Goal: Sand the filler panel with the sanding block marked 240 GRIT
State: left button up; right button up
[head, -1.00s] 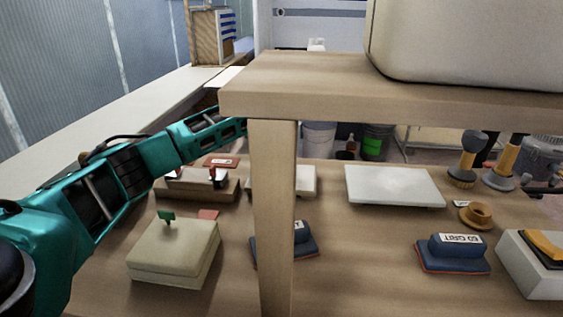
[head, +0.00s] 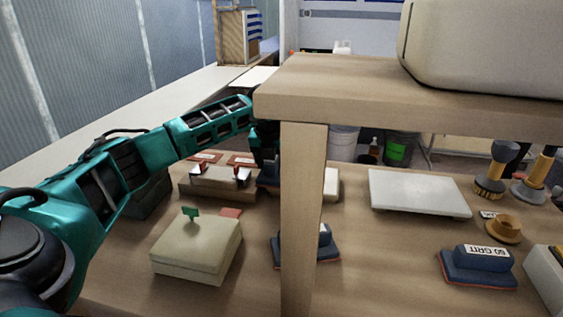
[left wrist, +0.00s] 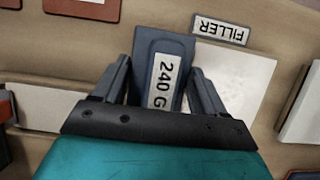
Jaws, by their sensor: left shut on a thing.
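My left gripper (head: 265,158) is shut on the blue sanding block (left wrist: 150,50); the white label between the fingers in the left wrist view reads "240 G", the rest covered. The block also shows in the head view (head: 268,177), just left of the table post. The pale filler panel (left wrist: 237,75) lies beside the block in the left wrist view, under a "FILLER" label (left wrist: 221,29). The block overlaps the panel's left part in that view; I cannot tell whether they touch. In the head view the post hides most of the panel (head: 331,185). My right gripper is not in view.
A raised wooden shelf with a post (head: 302,220) blocks part of the bench. A 60 GRIT block (head: 478,266), another blue block (head: 327,245) with unreadable label, a white board (head: 418,188), a cream box (head: 197,248) and brushes (head: 492,170) stand around.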

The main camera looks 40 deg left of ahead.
aim_at(338, 173)
pick_arm(q)
jog(key=shift+w+a, duration=0.4)
jog(key=shift+w, duration=0.35)
jog(key=shift+w+d+p, duration=0.25)
jog(key=shift+w+d, duration=0.15)
jog(key=shift+d, duration=0.3)
jog(key=shift+w+d+p, duration=0.25)
jog(key=shift+w+d, duration=0.1)
jog(key=shift+d, duration=0.4)
jog(key=shift+w+d+p, duration=0.25)
jog(key=shift+w+d, duration=0.15)
jog(key=shift+d, duration=0.3)
jog(key=shift+w+d, duration=0.35)
jog(key=shift+d, duration=0.3)
jog(key=shift+w+d, duration=0.35)
jog(key=shift+d, duration=0.3)
jog(key=shift+w+d, duration=0.4)
jog(key=shift+d, duration=0.3)
jog(key=shift+w+d, duration=0.4)
jog(key=shift+d, duration=0.3)
jog(key=shift+w+d, duration=0.4)
jog(key=shift+d, duration=0.3)
jog(key=shift+w+d+f, duration=0.1)
jog(key=shift+w+d, duration=0.3)
jog(key=shift+d, duration=0.35)
jog(key=shift+w+d, duration=0.35)
jog(key=shift+d, duration=0.35)
jog(key=shift+r+p, duration=2.2)
jog(key=shift+r, duration=0.9)
